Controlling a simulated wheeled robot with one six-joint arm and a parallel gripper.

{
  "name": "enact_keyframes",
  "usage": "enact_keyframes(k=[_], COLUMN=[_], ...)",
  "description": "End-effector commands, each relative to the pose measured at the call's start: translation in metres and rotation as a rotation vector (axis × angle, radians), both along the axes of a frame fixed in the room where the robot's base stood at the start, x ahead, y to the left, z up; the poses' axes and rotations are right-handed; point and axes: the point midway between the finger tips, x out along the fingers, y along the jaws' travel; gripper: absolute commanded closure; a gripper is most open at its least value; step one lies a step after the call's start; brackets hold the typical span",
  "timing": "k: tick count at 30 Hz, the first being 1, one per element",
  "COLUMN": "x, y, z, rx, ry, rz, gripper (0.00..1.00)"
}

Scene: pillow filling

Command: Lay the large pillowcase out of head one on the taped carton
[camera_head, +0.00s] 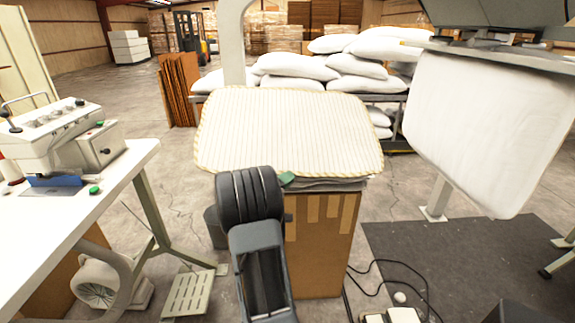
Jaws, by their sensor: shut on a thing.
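A large cream striped pillowcase (290,130) with a yellow stitched edge is spread nearly flat above the taped carton (325,245). It covers most of the carton's top and overhangs to the left. My gripper (284,180) is at its near edge, left of centre, shut on the pillowcase. My dark wrist hides most of the fingers and the grip; a small green piece shows beside them. Thin pale layers show between the pillowcase and the carton. A white pillowcase (485,130) hangs from a machine head (500,55) at the right; I cannot tell its number.
A white table (75,215) with a control box (45,135) stands at the left, a pedal (188,292) below it. White filled pillows (300,66) are piled on a rack behind. Cables (390,270) lie on the floor right of the carton, by a dark mat (460,255).

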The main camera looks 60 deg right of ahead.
Motion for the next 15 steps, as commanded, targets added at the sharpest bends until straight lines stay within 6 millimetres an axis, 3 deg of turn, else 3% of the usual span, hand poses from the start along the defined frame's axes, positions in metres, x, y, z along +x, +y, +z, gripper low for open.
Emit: enact_keyframes(k=[3,15], x=[0.003,0.003], y=[-0.005,-0.004], z=[-0.001,-0.047], rx=[0.065,0.276], ry=[0.047,0.197], rz=[0.000,-0.001], gripper=[1.00,1.00])
